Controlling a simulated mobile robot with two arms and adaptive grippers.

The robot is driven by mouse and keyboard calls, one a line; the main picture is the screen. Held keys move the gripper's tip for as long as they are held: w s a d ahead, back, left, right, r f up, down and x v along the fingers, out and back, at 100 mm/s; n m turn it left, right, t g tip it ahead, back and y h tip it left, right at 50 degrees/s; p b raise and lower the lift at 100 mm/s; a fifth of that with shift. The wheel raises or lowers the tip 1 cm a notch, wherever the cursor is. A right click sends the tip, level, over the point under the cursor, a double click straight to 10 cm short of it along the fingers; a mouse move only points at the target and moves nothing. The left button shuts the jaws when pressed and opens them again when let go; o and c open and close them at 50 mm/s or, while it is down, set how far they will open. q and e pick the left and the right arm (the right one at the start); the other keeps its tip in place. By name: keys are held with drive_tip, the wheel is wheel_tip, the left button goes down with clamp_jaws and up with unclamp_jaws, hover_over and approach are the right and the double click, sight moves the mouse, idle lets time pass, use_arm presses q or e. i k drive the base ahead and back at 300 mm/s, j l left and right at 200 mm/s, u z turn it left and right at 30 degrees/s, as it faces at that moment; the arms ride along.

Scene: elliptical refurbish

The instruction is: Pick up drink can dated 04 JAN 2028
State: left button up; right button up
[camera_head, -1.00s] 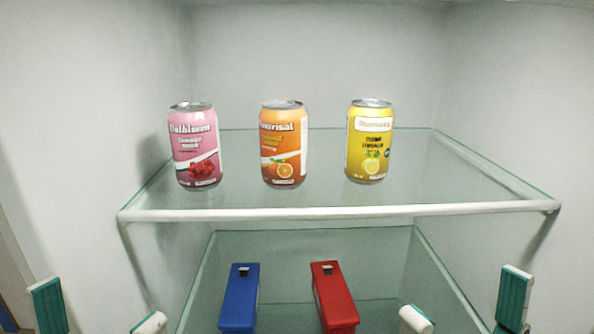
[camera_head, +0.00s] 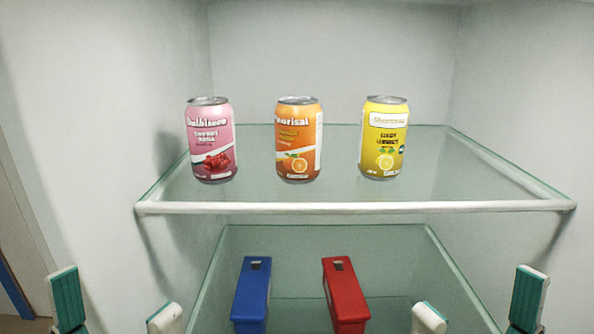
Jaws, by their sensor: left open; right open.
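Three drink cans stand upright in a row on the upper glass shelf (camera_head: 460,180). The left one is a pink can (camera_head: 210,140) with red fruit, the middle one an orange can (camera_head: 298,140), the right one a yellow can (camera_head: 384,138) with a lemon. No date can be read on any of them. My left gripper (camera_head: 115,308) is open and empty at the lower left, below the shelf edge in the picture. My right gripper (camera_head: 478,308) is open and empty at the lower right. Only the fingertips of both show, apart from the cans.
A white rim (camera_head: 350,207) runs along the upper shelf's front edge. A lower glass shelf (camera_head: 300,240) holds a blue box (camera_head: 251,295) and a red box (camera_head: 345,295). White cabinet walls close both sides. The upper shelf is clear right of the yellow can.

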sight(298, 120)
drive_tip(key=k+j, duration=0.45)
drive_tip(key=j, duration=0.65)
drive_tip(key=k+z, duration=0.05)
